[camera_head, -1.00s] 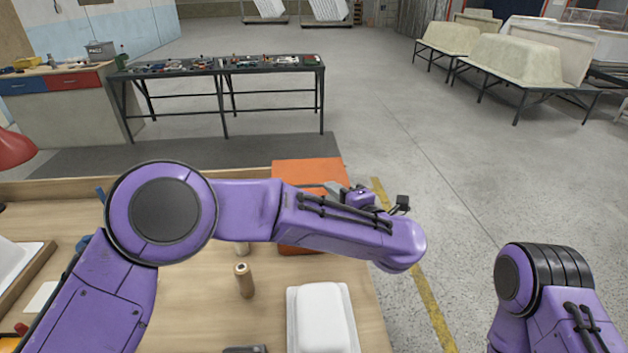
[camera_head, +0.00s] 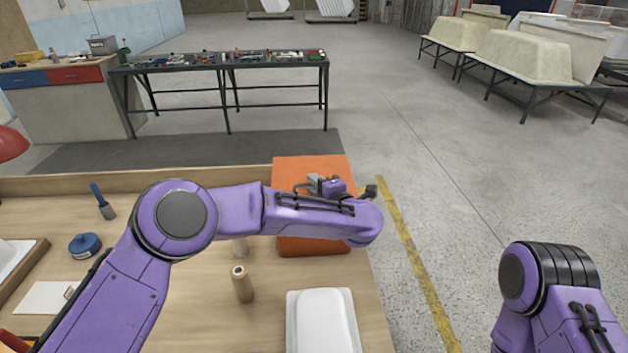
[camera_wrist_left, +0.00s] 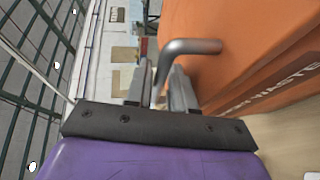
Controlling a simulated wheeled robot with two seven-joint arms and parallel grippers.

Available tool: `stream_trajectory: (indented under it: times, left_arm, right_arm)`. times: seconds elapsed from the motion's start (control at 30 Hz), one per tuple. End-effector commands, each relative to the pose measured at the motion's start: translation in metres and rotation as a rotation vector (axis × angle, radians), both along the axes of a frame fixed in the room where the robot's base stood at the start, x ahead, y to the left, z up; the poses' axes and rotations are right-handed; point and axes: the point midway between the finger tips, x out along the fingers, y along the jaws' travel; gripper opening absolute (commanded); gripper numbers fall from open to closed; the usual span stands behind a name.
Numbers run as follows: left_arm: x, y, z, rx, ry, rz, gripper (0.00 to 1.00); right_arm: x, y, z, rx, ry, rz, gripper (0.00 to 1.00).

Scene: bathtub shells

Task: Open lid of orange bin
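The orange bin (camera_head: 312,247) stands at the far right of the wooden workbench, and its lid (camera_head: 300,165) looks shut. My left arm crosses in front of it in the head view, hiding part of it. My left gripper (camera_head: 318,183) is over the bin. A bent grey metal handle (camera_wrist_left: 192,46) reaches down to the gap between the fingers of my left gripper (camera_wrist_left: 160,85). The fingers are apart; contact with the handle cannot be told. My right gripper is out of view.
On the bench are a wooden peg (camera_head: 242,284), a white tub model (camera_head: 321,318), a blue tape roll (camera_head: 85,245) and a blue-handled tool (camera_head: 102,201). A black tool table (camera_head: 228,98) stands behind.

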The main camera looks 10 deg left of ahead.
Motion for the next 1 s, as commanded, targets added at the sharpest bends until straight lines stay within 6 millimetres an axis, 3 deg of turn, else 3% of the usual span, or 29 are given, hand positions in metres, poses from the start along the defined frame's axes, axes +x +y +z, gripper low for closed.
stream_trajectory:
  times: [0.27, 0.3, 0.37, 0.67, 1.0]
  left_arm:
    - [0.004, 0.002, -0.001, 0.001, 0.000, -0.001, 0.23]
    - [0.004, 0.002, -0.001, 0.001, 0.000, -0.001, 0.20]
    - [0.004, 0.002, -0.001, 0.001, 0.000, -0.001, 0.00]
    - [0.004, 0.002, 0.002, 0.001, -0.002, -0.001, 0.00]
    - [0.015, 0.005, 0.039, 0.000, -0.006, 0.000, 0.00]
  right_arm:
    - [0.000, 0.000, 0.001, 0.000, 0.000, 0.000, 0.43]
    - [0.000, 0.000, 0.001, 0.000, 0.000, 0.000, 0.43]
    - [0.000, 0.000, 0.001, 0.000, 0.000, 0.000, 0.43]
    - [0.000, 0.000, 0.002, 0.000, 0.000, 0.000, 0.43]
    - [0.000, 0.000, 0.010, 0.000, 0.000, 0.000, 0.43]
